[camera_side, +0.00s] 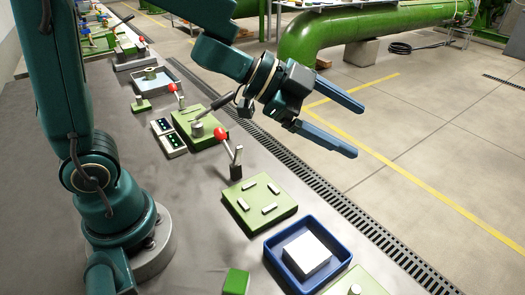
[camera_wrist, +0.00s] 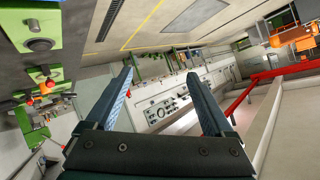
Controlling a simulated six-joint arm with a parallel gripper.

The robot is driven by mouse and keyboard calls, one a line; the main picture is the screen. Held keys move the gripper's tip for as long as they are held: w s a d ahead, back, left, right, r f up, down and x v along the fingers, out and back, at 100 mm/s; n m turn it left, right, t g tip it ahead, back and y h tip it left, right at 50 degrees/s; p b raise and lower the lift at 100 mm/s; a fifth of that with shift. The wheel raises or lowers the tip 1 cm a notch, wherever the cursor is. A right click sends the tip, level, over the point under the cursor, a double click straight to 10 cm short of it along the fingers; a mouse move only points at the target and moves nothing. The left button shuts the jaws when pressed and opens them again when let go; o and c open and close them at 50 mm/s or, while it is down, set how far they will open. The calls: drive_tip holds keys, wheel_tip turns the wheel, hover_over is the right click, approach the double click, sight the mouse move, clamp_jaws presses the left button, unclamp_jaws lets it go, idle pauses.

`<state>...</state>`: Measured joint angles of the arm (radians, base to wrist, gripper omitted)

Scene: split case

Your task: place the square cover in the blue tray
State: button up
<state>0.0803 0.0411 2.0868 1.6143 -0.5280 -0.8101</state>
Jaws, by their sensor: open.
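A white square cover (camera_side: 306,254) lies inside the blue tray (camera_side: 273,263) on the grey table, at the lower right of the side view. It looks slightly turned against the tray's walls. My gripper (camera_side: 358,129) is open and empty, raised above and beyond the tray, with its fingers pointing right over the floor. In the wrist view my gripper (camera_wrist: 168,98) also shows both fingers apart with nothing between them. The tray and the cover do not clearly show in the wrist view.
A green plate with several pale bars (camera_side: 260,202) lies behind the tray. A red-knobbed lever (camera_side: 222,134) and a green block (camera_side: 236,282) stand nearby. Another green plate (camera_side: 355,283) sits right of the tray. A floor grate (camera_side: 300,174) runs beyond the table edge.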

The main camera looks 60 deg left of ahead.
drive_tip(key=s+a+r+n+t+y, duration=0.1)
drive_tip(key=s+a+r+n+y, duration=0.1)
drive_tip(key=a+n+y, duration=0.35)
drive_tip(key=s+a+r+n+t+y, duration=0.1)
drive_tip(key=s+a+r+n+y, duration=0.1)
drive_tip(key=a+n+y, duration=0.4)
drive_tip(key=s+d+f+n+g+h, duration=0.2)
drive_tip(key=s+f+g, duration=0.3)
drive_tip(key=s, duration=0.8)
drive_tip(key=shift+s+d+f+g+h, duration=0.15)
drive_tip(key=shift+s+f+g+h, duration=0.2)
drive_tip(key=shift+f+h, duration=0.4)
